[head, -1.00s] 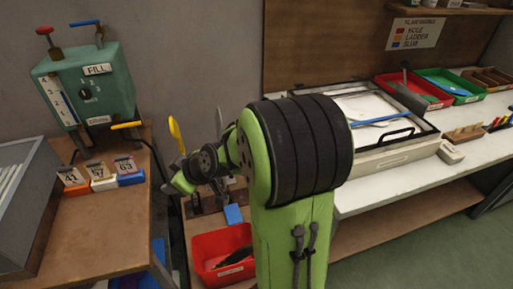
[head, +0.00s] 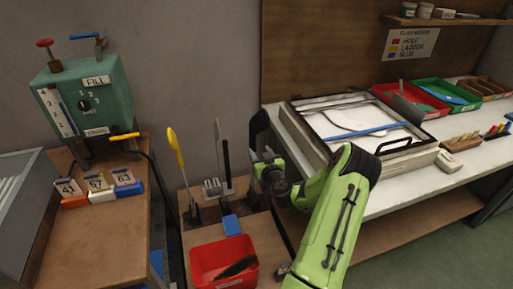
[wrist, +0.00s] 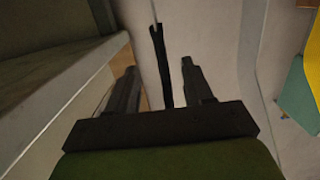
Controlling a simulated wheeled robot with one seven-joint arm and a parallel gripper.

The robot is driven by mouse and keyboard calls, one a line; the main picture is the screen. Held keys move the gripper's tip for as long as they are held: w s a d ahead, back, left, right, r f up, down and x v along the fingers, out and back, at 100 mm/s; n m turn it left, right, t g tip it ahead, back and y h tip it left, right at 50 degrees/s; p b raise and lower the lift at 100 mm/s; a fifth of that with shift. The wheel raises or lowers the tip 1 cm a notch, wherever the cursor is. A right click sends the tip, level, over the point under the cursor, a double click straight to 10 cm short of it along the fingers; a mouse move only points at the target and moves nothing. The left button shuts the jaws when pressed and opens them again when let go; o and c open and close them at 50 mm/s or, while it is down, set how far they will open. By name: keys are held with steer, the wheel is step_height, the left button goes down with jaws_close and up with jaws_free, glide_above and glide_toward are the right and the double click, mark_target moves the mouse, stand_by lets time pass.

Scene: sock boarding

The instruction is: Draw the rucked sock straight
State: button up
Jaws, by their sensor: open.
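A thin upright form (head: 217,132) stands on the low wooden stand, seen nearly edge-on. A narrow dark strip (head: 226,163), apparently the sock, is at its lower part. In the wrist view the dark strip (wrist: 162,62) runs up between my fingers in the picture, with a pale tip (wrist: 155,14) above it. Its folds are too dark to make out. My gripper (wrist: 160,68) is open, and no contact with the strip can be seen. In the head view my gripper's dark hand (head: 259,127) is just right of the form.
A yellow form (head: 176,149) stands to the left. A red bin (head: 222,254) with a dark item and a blue block (head: 231,224) are in front. A green machine (head: 88,88) is at the left. The white bench (head: 467,163) with a framed tray (head: 400,158) borders the right.

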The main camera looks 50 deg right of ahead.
mark_target(255, 145)
steer(key=p+x, duration=0.2)
steer(key=x, duration=0.3)
steer(key=shift+w+d+r+p, duration=0.1)
steer(key=shift+w+d+p, duration=0.1)
steer(key=shift+w+p, duration=0.2)
steer(key=shift+w+d, duration=0.2)
steer(key=shift+w, duration=0.15)
steer(key=shift+f, duration=0.2)
steer(key=c, duration=0.9)
steer(key=shift+f, duration=0.2)
steer(key=o, duration=0.9)
